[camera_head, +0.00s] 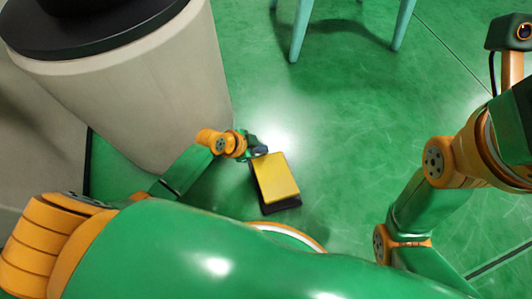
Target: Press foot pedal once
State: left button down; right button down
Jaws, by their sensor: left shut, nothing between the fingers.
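The foot pedal (277,178) lies on the green floor near the middle of the head view. It has a yellow top plate on a black base. My left gripper (262,151) is at the pedal's upper left corner, with its dark fingers shut and empty. From this angle I cannot tell whether the fingers touch the yellow plate or hover just over its edge. My right arm comes in at the right edge, and its gripper is not clearly in view.
A large beige rounded pedestal (175,95) with a black top stands to the left, close to my left arm. Pale teal legs (301,30) of a piece of furniture stand at the top. The green floor (350,120) right of the pedal is clear.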

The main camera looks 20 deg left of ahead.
pick_arm(q)
jog(key=shift+s+d+f, duration=0.1)
jog(key=shift+f, duration=0.3)
dwell(0.4)
jog(key=shift+s+d+f+b, duration=0.25)
jog(key=shift+s+f+b, duration=0.25)
jog(key=shift+f+b, duration=0.35)
dwell(1.0)
jog(key=shift+r, duration=0.1)
jog(key=shift+w+r+p, duration=0.1)
jog(key=shift+r+p, duration=0.65)
jog(key=shift+p, duration=0.4)
jog(key=shift+a+r, duration=0.1)
jog(key=shift+r, duration=0.1)
jog(key=shift+w+a+r+p, duration=0.1)
jog(key=shift+w+r+p, duration=0.05)
jog(key=shift+r+p, duration=0.4)
jog(key=r+p, duration=0.1)
jog(key=w+r+p, duration=0.1)
jog(key=a+r, duration=0.1)
jog(key=r, duration=0.1)
jog(key=shift+w+p, duration=0.25)
jog(key=shift+p, duration=0.15)
